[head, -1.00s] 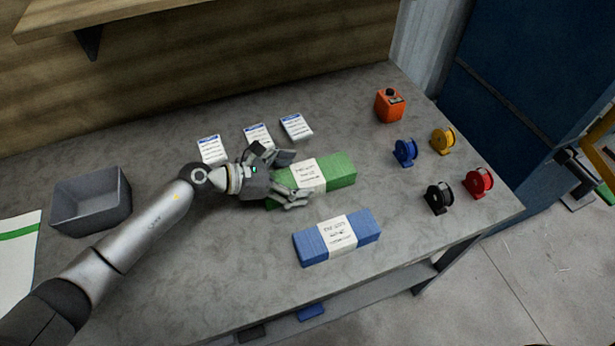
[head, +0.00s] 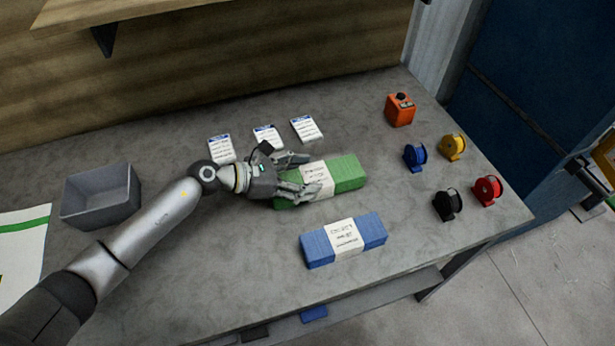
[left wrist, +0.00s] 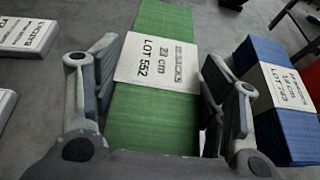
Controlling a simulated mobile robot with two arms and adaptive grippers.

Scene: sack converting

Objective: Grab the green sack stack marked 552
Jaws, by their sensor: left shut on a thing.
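The green sack stack (head: 346,174) lies on the grey table with a white paper band around its middle. In the left wrist view the green stack (left wrist: 152,125) has a band reading LOT 552. My left gripper (head: 312,175) is at the stack's left part, with one finger on each long side. In the left wrist view my left gripper (left wrist: 160,85) is shut on the stack near the band. A blue sack stack (head: 374,231), also banded, lies in front of it; its band in the left wrist view (left wrist: 286,85) is partly readable. My right gripper is out of view.
Several white label pads (head: 267,138) lie behind the green stack. A grey bin (head: 100,197) stands at left.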

